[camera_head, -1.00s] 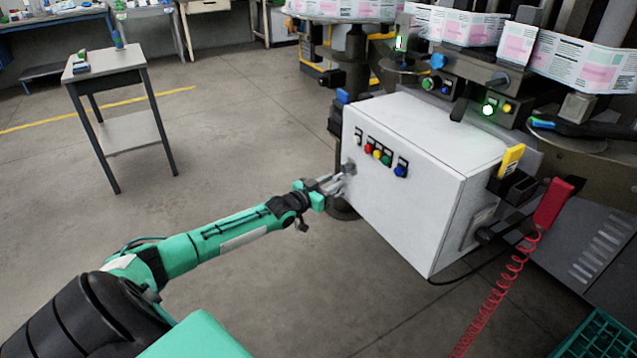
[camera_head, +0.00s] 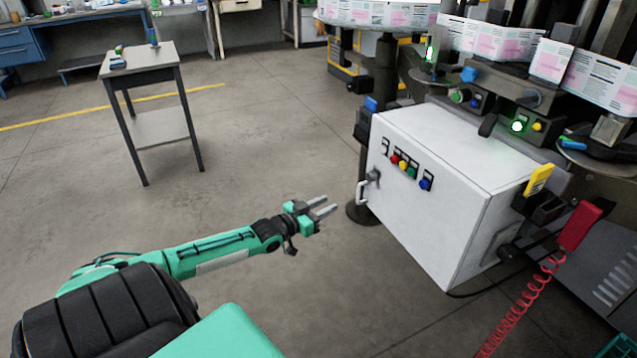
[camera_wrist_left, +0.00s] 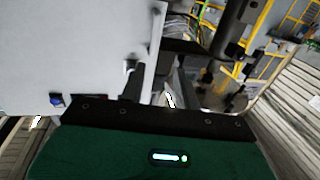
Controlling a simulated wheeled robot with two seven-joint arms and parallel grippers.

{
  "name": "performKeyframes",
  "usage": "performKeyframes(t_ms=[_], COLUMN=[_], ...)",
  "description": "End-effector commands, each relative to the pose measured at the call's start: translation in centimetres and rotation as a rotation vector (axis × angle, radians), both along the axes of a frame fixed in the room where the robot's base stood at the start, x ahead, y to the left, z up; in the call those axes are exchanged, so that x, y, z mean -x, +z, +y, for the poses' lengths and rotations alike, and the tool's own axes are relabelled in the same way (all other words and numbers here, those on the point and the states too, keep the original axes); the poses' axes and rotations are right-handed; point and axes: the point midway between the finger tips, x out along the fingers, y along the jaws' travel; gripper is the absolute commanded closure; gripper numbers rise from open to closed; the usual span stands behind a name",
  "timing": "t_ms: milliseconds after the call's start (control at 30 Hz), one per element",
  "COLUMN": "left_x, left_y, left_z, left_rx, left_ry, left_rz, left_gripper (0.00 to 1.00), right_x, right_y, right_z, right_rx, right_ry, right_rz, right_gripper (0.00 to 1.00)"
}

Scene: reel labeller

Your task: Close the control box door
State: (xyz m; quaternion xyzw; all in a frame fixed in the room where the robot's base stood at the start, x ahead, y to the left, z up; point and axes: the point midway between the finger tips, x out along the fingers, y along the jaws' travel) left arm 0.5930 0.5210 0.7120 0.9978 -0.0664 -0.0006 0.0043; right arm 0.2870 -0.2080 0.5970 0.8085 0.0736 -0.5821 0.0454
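The white control box (camera_head: 450,140) stands at the right of the head view. Its door (camera_head: 430,217) is the front face with coloured buttons, and it looks flush with the box, with no gap that I can see. A handle (camera_head: 362,193) sits at the door's left edge. My left gripper (camera_head: 328,205) is open and empty, to the left of the handle and apart from it. In the left wrist view the door (camera_wrist_left: 75,45) fills the upper left, and the open fingers (camera_wrist_left: 160,90) point past its edge. My right gripper is not in view.
A red handheld device (camera_head: 579,226) on a coiled cord hangs at the box's right side, near a yellow-handled tool (camera_head: 539,180). Labelling machinery stands behind the box. A small grey table (camera_head: 140,60) is at the back left. The floor left of the box is clear.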

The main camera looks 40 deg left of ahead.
Motion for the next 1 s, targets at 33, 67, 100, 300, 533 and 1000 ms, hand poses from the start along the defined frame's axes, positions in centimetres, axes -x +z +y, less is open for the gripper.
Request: performKeyframes(t_ms=[33, 67, 100, 300, 533, 1000], left_x=[0.5, 0.8, 1.1, 1.8, 1.8, 2.2], left_y=[0.0, 0.1, 0.0, 0.0, 0.0, -1.0], left_z=[0.1, 0.1, 0.1, 0.3, 0.2, -0.9], left_rx=[0.0, 0.0, 0.0, 0.0, 0.0, 0.001], left_ry=[0.0, -0.001, -0.001, 0.0, 0.0, -0.007], left_rz=[0.001, 0.0, 0.001, 0.0, -0.001, 0.028], left_gripper=[0.68, 0.68, 0.68, 0.68, 0.68, 0.68], right_x=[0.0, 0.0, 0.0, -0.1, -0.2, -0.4], right_y=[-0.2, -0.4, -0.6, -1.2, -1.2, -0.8], right_z=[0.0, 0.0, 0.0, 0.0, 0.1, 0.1], right_rx=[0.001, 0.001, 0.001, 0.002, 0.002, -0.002], right_ry=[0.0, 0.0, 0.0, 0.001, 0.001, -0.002], right_rz=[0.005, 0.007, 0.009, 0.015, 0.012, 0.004], right_gripper=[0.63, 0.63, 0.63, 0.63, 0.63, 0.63])
